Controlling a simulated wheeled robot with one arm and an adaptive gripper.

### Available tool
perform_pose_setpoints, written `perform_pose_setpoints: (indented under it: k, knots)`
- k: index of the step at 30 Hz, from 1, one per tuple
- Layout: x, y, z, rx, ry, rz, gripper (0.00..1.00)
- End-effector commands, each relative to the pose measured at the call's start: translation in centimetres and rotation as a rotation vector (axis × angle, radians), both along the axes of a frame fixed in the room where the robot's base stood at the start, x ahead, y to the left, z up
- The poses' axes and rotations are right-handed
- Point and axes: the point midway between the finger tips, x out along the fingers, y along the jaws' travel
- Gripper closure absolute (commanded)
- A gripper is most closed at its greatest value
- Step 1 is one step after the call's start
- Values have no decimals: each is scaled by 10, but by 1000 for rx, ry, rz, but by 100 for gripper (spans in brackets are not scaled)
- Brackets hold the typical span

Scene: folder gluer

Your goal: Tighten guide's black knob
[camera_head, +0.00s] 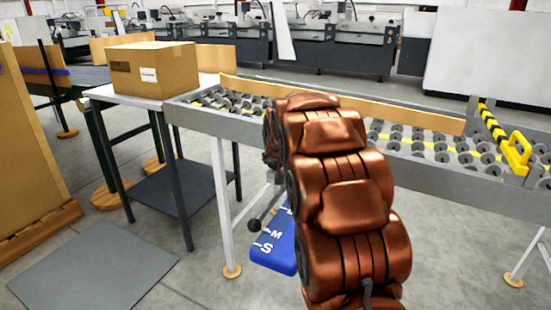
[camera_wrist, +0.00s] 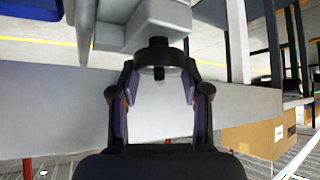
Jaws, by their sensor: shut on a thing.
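In the wrist view, my gripper (camera_wrist: 159,72) has its two dark fingers on either side of a black knob (camera_wrist: 158,48), shut on it. The knob sits on a grey block-like bracket (camera_wrist: 158,14). The knob's far side is hidden, and I cannot tell how tight it is. A long tan guide rail (camera_head: 400,114) runs along the conveyor, partly behind my arm.
A cardboard box (camera_head: 153,70) stands on a side table (camera_head: 128,97) at left. A blue size plate (camera_head: 275,249) and a lever with a dark ball (camera_head: 254,225) hang below the conveyor frame (camera_head: 195,118). A yellow handle (camera_head: 516,153) is at right.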

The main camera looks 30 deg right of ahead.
Motion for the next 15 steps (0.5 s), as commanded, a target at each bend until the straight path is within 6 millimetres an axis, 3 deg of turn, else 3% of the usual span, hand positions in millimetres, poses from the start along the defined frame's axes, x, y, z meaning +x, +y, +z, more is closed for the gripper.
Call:
perform_pose_setpoints:
  k: [15]
  knots:
    - [0,0,-2,-3,3,-284,88]
